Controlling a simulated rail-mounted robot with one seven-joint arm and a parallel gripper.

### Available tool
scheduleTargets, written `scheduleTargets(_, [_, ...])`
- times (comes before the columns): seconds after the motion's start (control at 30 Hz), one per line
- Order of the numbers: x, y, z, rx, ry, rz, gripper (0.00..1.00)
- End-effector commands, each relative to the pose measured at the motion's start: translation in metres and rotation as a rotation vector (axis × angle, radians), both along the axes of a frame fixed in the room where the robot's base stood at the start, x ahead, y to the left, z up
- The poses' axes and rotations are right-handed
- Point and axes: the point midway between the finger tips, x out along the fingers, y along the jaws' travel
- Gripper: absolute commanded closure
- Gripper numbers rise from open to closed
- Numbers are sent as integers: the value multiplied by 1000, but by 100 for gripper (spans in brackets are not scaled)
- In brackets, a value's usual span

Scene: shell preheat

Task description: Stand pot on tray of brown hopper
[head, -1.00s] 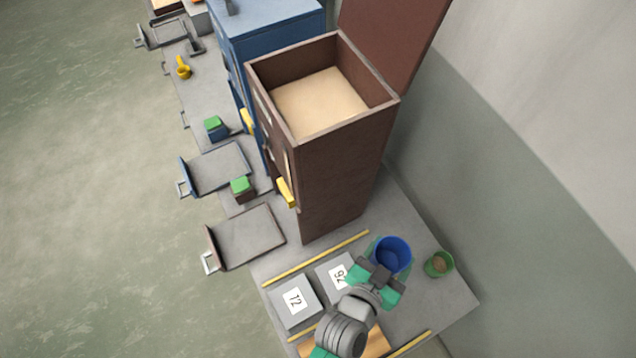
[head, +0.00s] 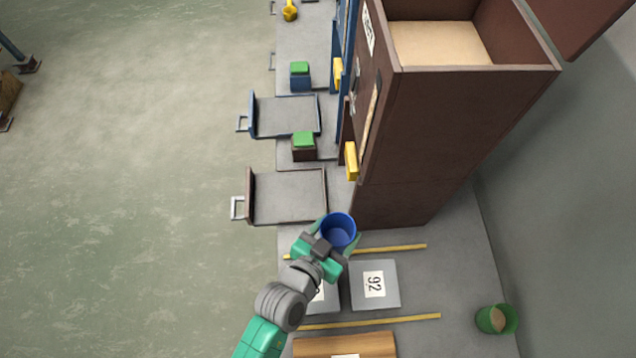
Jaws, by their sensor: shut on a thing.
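A blue pot (head: 339,231) is held in my gripper (head: 333,243), which is shut on it, just in front of the lower corner of the brown hopper. The pot looks upright and its open top shows; its inside looks empty. The brown hopper (head: 425,140) is tall, with an open top holding pale sand-like material, a raised lid and a yellow handle on its front. Its tray (head: 287,196) is a grey plate with brown edges and a metal handle, extending left of the hopper. The tray is bare, and the pot is to its lower right.
A block with a green top (head: 304,142) stands just above the tray. A blue-edged tray (head: 285,116) lies beyond it. Grey plates, one marked 92 (head: 388,295), lie between yellow strips. A green pot (head: 496,319) stands at lower right. Open floor lies left.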

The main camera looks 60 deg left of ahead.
Motion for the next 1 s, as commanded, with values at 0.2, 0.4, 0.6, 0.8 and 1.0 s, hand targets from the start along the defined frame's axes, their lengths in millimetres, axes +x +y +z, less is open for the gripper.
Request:
scheduleTargets(0.2, [-60,69,-88,10,1,169,67])
scheduleTargets(0.4, [-94,99,-111,17,0,252,67])
scheduleTargets(0.6, [-99,103,-108,19,0,264,67])
scheduleTargets(0.8, [-71,135,-112,21,-6,266,67])
scheduleTargets(1.0, [-28,183,-119,21,-3,264,67])
